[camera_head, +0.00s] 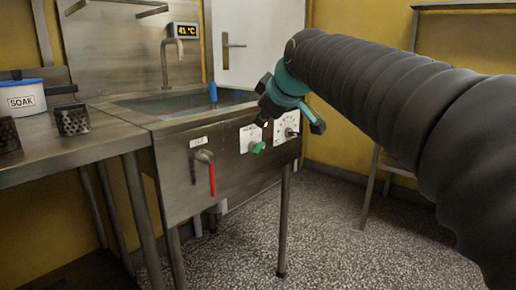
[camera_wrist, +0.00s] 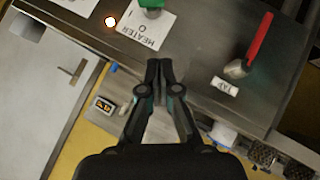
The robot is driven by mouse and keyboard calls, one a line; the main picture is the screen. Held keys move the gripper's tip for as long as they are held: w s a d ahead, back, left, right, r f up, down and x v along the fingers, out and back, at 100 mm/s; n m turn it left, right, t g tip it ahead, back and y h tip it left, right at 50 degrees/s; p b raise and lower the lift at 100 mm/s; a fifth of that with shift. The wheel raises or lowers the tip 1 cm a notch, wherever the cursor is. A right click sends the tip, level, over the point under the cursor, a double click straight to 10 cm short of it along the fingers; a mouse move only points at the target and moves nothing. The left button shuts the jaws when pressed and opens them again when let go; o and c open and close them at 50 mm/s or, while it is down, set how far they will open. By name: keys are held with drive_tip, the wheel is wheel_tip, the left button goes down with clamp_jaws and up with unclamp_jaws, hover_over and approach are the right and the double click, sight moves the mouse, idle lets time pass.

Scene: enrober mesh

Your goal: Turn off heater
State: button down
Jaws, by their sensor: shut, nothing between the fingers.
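The heater plate (camera_head: 246,134) is a white label on the steel front panel, with a green knob (camera_head: 258,148) at its lower part. In the wrist view the plate (camera_wrist: 143,32) reads HEATER and 0, upside down, and the green knob (camera_wrist: 151,4) is cut by the top edge. A lamp (camera_wrist: 110,22) glows beside the plate. My gripper (camera_wrist: 158,64) is shut and empty, its tips apart from the knob in the picture. In the head view my gripper (camera_head: 263,118) is small and dark, in front of the panel above the knob. A display (camera_head: 185,31) reads 41 °C.
A red tap lever (camera_head: 212,179) hangs left of the knob, under a TAP label. A dial plate (camera_head: 285,127) is to its right. The sink (camera_head: 147,106) holds water and a blue object (camera_head: 213,92). A SOAK pot (camera_head: 22,98) stands left. The floor ahead is open.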

drive_tip(key=b, duration=0.1)
approach(252, 150)
drive_tip(key=w+a, duration=0.3)
drive_tip(key=shift+w+d+f+b, duration=0.1)
drive_tip(key=shift+w+f+b, duration=0.05)
drive_tip(key=shift+f, duration=0.4)
drive_tip(key=shift+w+f+b, duration=0.15)
drive_tip(key=shift+f, duration=0.35)
drive_tip(key=shift+w+d+f, duration=0.15)
drive_tip(key=shift+w+f, duration=0.05)
drive_tip(key=shift+f, duration=0.2)
drive_tip(key=shift+w+d+f, duration=0.15)
drive_tip(key=shift+f, duration=0.2)
